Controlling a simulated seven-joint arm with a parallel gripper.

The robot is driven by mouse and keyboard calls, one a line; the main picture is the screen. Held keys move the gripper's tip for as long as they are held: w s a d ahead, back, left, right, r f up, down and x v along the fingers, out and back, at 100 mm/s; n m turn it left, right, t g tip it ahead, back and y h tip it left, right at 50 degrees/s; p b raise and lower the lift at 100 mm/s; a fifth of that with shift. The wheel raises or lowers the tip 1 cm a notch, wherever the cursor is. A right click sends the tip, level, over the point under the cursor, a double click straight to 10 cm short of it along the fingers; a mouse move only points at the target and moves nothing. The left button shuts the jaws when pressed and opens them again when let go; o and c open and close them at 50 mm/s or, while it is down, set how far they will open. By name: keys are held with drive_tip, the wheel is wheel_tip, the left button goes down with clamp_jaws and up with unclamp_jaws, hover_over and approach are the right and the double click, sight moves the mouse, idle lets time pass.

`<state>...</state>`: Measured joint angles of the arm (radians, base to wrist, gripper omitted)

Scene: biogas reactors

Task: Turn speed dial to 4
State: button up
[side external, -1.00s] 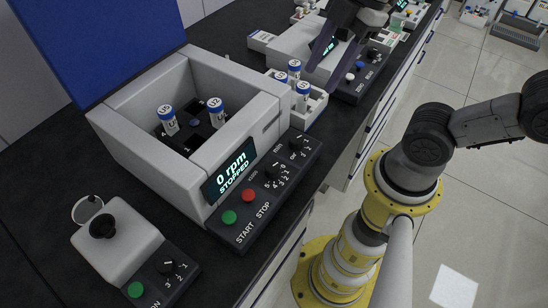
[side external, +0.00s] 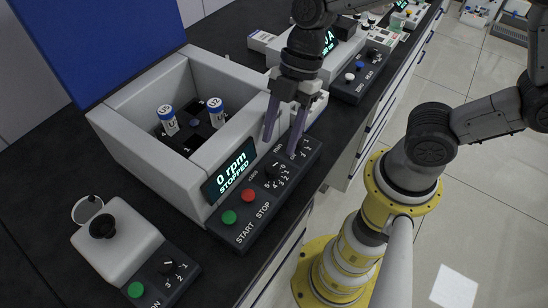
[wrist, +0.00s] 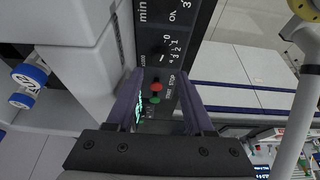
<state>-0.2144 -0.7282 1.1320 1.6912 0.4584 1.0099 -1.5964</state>
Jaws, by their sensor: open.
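The centrifuge's speed dial (side external: 272,170) is a dark knob with a white pointer line, marked x1000 and ringed by numbers, on the sloping black control panel (side external: 247,213). It also shows in the wrist view (wrist: 164,57), beyond my fingertips. I cannot clearly tell which number it points at. The display (side external: 229,172) reads 0 rpm STOPPED. My gripper (side external: 281,148) is open and empty, pointing down above the panel by the min dial, up and right of the speed dial. Its fingers partly cover the min dial. No contact with the speed dial shows.
The red STOP button (side external: 249,195) and green START button (side external: 229,217) sit beside the speed dial. Tubes stand in the open centrifuge chamber (side external: 190,122). A smaller device (side external: 118,248) with its own dial stands front left. A rack is partly hidden behind my gripper.

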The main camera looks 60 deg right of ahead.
sight(272, 166)
drive_tip(key=x, duration=0.6)
clamp_jaws()
